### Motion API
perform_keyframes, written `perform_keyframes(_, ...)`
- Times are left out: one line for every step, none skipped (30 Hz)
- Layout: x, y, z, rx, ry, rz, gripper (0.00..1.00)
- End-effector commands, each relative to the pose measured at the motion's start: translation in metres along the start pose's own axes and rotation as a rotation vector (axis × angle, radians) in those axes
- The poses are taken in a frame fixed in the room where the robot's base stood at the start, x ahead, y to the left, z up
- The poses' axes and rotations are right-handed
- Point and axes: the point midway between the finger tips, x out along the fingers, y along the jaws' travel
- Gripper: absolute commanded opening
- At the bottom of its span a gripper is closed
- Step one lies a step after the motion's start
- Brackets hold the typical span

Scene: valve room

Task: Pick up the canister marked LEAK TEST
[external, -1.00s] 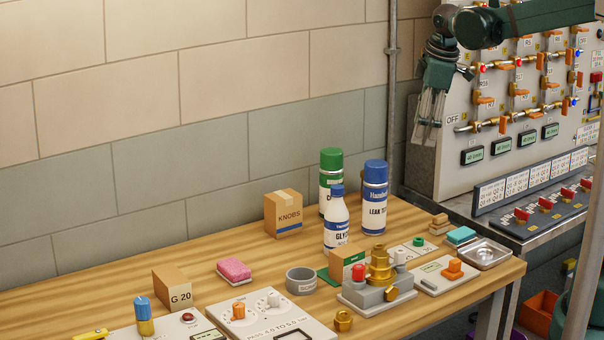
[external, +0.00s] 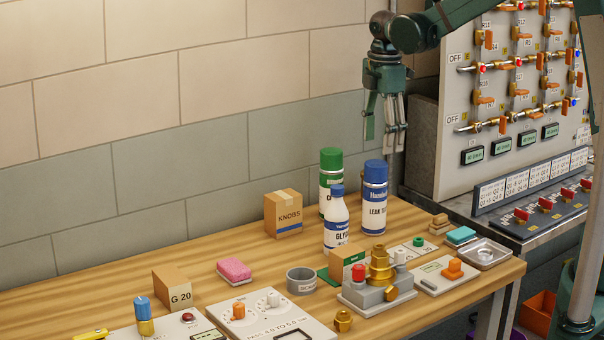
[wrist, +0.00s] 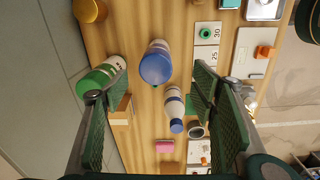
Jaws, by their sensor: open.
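The canister marked LEAK TEST (external: 374,200) has a blue cap and a white and blue body. It stands upright on the wooden table in the external view. In the wrist view its blue top (wrist: 155,68) shows between my fingers, ahead of them. My gripper (external: 384,138) points down above the canister, apart from it, with its fingers spread and nothing between them. In the wrist view, my gripper (wrist: 158,80) has one finger at each side.
A green-capped canister (external: 331,170) stands close behind at left. A blue-capped white bottle (external: 337,228) stands in front, close to the canister. A KNOBS box (external: 283,213) is further left. A brass fitting block (external: 379,278) is in front. The wall is close behind.

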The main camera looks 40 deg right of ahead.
Motion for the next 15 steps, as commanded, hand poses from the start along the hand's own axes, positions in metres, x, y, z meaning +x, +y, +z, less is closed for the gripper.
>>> perform_keyframes(0.001, 0.004, -0.003, -0.021, -0.002, -0.008, 0.57)
perform_keyframes(0.003, 0.006, -0.004, -0.034, -0.003, -0.013, 0.57)
perform_keyframes(0.006, 0.008, -0.006, -0.05, -0.004, -0.019, 0.57)
perform_keyframes(0.008, 0.009, -0.007, -0.063, -0.005, -0.024, 0.57)
perform_keyframes(0.02, 0.008, -0.006, -0.06, -0.005, -0.024, 0.57)
perform_keyframes(0.032, 0.008, -0.006, -0.059, -0.005, -0.023, 0.57)
perform_keyframes(0.04, 0.007, -0.006, -0.059, -0.005, -0.023, 0.57)
perform_keyframes(0.049, 0.007, -0.006, -0.059, -0.005, -0.023, 0.57)
perform_keyframes(0.059, 0.007, -0.006, -0.058, -0.005, -0.023, 0.57)
perform_keyframes(0.066, 0.007, -0.006, -0.058, -0.005, -0.023, 0.57)
perform_keyframes(0.073, 0.007, -0.006, -0.058, -0.005, -0.023, 0.57)
perform_keyframes(0.082, 0.006, -0.006, -0.058, -0.005, -0.022, 0.57)
perform_keyframes(0.088, 0.006, -0.006, -0.058, -0.005, -0.022, 0.57)
perform_keyframes(0.094, 0.006, -0.006, -0.058, -0.005, -0.022, 0.57)
perform_keyframes(0.1, 0.006, -0.005, -0.058, -0.005, -0.022, 0.57)
